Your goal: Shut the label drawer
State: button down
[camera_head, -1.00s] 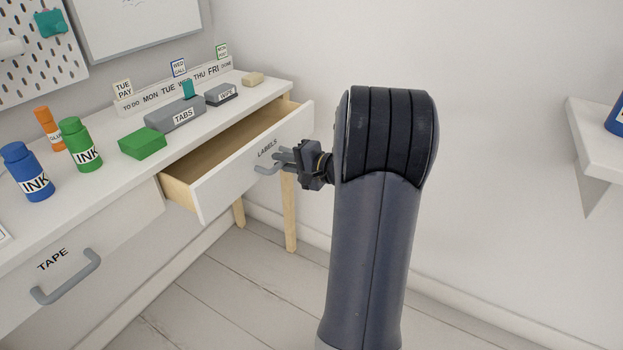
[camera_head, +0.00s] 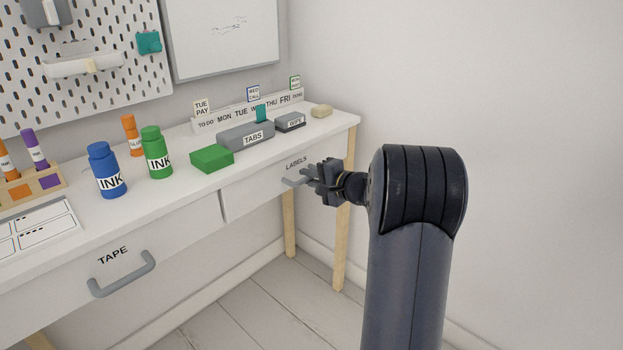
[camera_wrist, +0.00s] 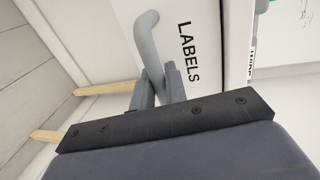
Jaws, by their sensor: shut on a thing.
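The label drawer (camera_head: 262,182) is a white front marked LABELS under the right part of the desk. Its front looks flush with the desk and no drawer inside shows. My gripper (camera_head: 308,176) is at its grey bar handle (camera_head: 293,181), shut on it. In the wrist view the drawer front (camera_wrist: 205,25) and LABELS lettering show close up, and the handle (camera_wrist: 148,45) runs down between the fingers of my gripper (camera_wrist: 160,88). The part of the handle between the fingers is partly hidden.
The tape drawer (camera_head: 75,285) is shut at the left, its handle (camera_head: 122,275) sticking out. On the desk stand blue (camera_head: 106,170) and green (camera_head: 156,152) ink bottles, a green box (camera_head: 212,158) and a grey TABS box (camera_head: 246,136). Floor below is clear.

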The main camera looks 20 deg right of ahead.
jog(key=c, duration=1.5)
grip_release()
jog(key=shift+w+a, duration=0.1)
jog(key=shift+w, duration=0.15)
jog(key=p+v, duration=0.2)
jog(key=v, duration=0.9)
jog(key=shift+f, duration=0.1)
jog(key=shift+w, duration=0.1)
jog(key=b+x, duration=0.2)
jog(key=x, duration=0.8)
jog(key=shift+w+a+f, duration=0.1)
jog(key=shift+w+a, duration=0.1)
jog(key=shift+w, duration=0.1)
jog(key=shift+s+d, duration=0.3)
jog(key=shift+s, duration=0.3)
